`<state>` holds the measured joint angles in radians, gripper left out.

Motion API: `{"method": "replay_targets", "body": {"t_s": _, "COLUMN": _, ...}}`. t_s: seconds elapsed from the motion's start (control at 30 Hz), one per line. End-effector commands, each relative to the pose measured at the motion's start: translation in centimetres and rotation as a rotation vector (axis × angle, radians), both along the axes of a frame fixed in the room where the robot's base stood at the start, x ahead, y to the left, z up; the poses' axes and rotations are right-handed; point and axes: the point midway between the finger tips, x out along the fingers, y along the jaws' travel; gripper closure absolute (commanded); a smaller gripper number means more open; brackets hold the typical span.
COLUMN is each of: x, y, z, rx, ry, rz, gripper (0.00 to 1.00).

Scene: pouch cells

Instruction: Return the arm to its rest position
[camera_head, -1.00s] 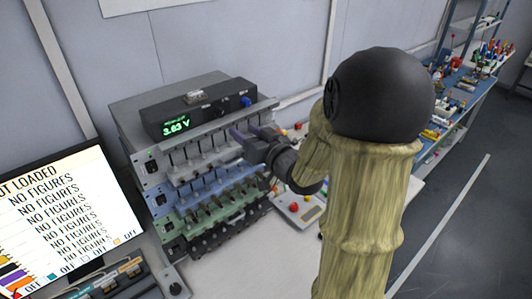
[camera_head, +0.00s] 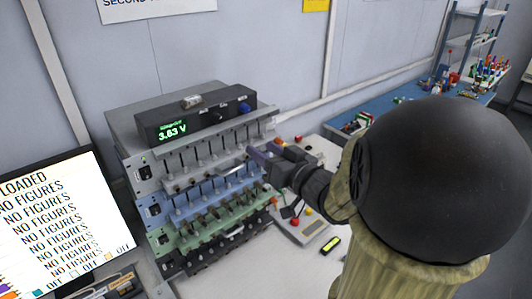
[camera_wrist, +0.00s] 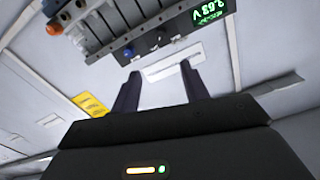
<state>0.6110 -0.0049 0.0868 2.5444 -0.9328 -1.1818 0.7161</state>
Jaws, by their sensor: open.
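My gripper (camera_head: 262,155) is in front of the right end of the stacked cell rack (camera_head: 205,190) in the head view. In the wrist view its two dark fingers (camera_wrist: 158,82) stand apart with nothing between them. My arm, in a tan sleeve with a large black joint, fills the right of the head view and hides part of the bench. A black meter (camera_head: 195,117) reading 3.63 V sits on top of the rack; its green display also shows at the top of the wrist view (camera_wrist: 210,12). Whether the fingers touch the rack is unclear.
A monitor (camera_head: 60,215) stands at the left. Right of the rack, a pale panel with red and yellow knobs (camera_head: 303,226) lies on the white bench. A blue bench (camera_head: 385,105) and shelves (camera_head: 475,50) with small items are behind my arm.

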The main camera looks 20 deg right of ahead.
Motion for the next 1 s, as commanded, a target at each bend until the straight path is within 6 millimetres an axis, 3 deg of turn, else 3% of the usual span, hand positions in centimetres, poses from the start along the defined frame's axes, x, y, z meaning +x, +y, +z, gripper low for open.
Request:
{"method": "replay_targets", "body": {"t_s": 0.37, "x": 0.5, "y": -0.2, "z": -1.0, "rx": -0.027, "ry": 0.039, "rz": -0.039, "gripper": 0.55}}
{"method": "replay_targets", "body": {"t_s": 0.67, "x": 1.3, "y": -1.2, "z": -7.5, "rx": -0.187, "ry": 0.338, "rz": -0.227, "gripper": 0.55}}
{"method": "replay_targets", "body": {"t_s": 0.87, "x": -0.7, "y": -0.6, "z": -12.6, "rx": -0.284, "ry": 0.616, "rz": -0.285, "gripper": 0.55}}
{"method": "replay_targets", "body": {"t_s": 1.0, "x": -3.5, "y": 0.8, "z": -15.9, "rx": -0.341, "ry": 0.829, "rz": -0.270, "gripper": 0.55}}
